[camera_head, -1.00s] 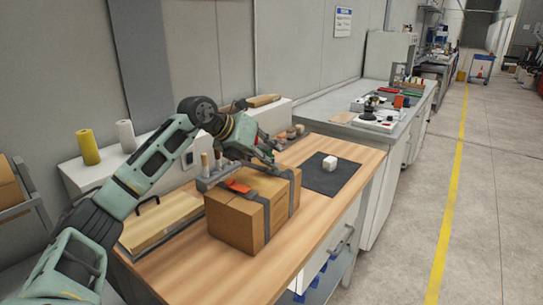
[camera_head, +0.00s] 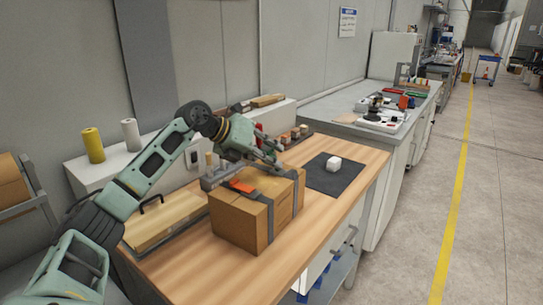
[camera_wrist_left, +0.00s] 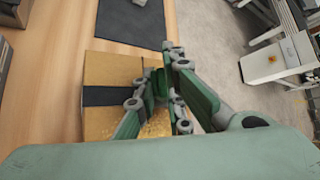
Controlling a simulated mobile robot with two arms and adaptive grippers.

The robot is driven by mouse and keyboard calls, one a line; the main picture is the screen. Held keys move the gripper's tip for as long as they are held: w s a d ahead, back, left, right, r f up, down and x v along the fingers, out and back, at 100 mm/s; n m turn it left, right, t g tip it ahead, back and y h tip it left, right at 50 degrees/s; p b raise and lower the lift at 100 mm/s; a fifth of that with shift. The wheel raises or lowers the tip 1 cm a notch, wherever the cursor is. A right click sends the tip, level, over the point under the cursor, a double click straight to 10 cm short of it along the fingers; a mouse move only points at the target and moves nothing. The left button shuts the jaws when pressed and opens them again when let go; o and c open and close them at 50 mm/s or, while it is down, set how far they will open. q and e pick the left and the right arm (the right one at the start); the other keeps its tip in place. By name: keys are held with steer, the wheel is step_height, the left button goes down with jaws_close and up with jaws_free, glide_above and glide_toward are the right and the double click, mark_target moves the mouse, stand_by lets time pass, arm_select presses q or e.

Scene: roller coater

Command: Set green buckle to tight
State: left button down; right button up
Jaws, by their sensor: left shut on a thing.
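A brown cardboard box (camera_head: 238,222) stands on the wooden workbench, with two dark straps around it. An orange buckle (camera_head: 242,186) sits on the nearer strap, on the box top. My left gripper (camera_head: 276,164) is over the far part of the box top, at the farther strap. In the left wrist view my left gripper (camera_wrist_left: 160,76) is shut on a small green piece, which I take for the green buckle (camera_wrist_left: 160,84). The fingers are green too and largely hide it, so its setting cannot be told. The box (camera_wrist_left: 108,70) and a dark strap (camera_wrist_left: 98,96) show beneath. My right gripper is out of view.
Small bottles stand behind the box. The bench's front right is clear.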

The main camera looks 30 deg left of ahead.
arm_select(q)
steer(key=shift+f, duration=0.35)
